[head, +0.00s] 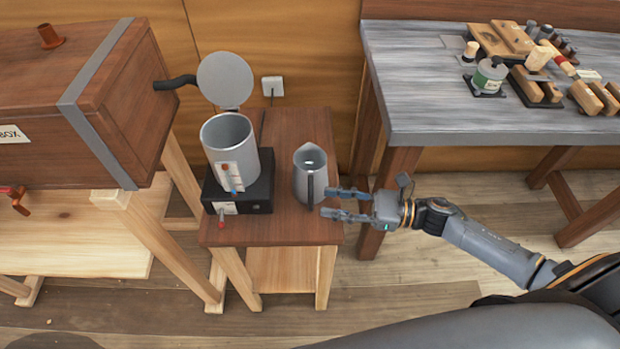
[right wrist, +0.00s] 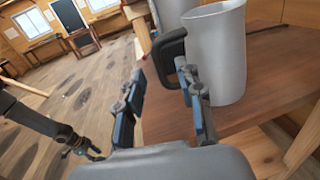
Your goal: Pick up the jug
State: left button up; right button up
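The jug (head: 309,170) is a grey metal pitcher with a spout and a dark handle. It stands upright on the small wooden table (head: 290,232). In the right wrist view the jug (right wrist: 218,55) is close, with its black handle (right wrist: 170,45) facing the gripper. My right gripper (head: 326,202) is open, its fingers pointing at the handle from the right. The handle shows at the gap between the fingertips (right wrist: 160,72); whether they touch it I cannot tell. My left gripper (right wrist: 85,150) shows small in the right wrist view, over the floor; its opening is unclear.
Left of the jug, a grey pot (head: 230,145) with a raised round lid (head: 225,80) stands on a black base (head: 255,192). A wooden steam box (head: 110,110) is at the left. A grey-topped bench (head: 440,95) with tools stands at the right.

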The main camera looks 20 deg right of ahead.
aim_at(311, 199)
jog(key=shift+w+a, duration=0.1)
jog(key=shift+a, duration=0.15)
jog(key=p+x, duration=0.2)
jog(key=x, duration=0.2)
jog(key=shift+a, duration=0.2)
jog(key=shift+w+a+f, duration=0.1)
jog(key=shift+w+a, duration=0.05)
jog(key=shift+a, duration=0.15)
jog(key=shift+c, duration=0.4)
grip_shut()
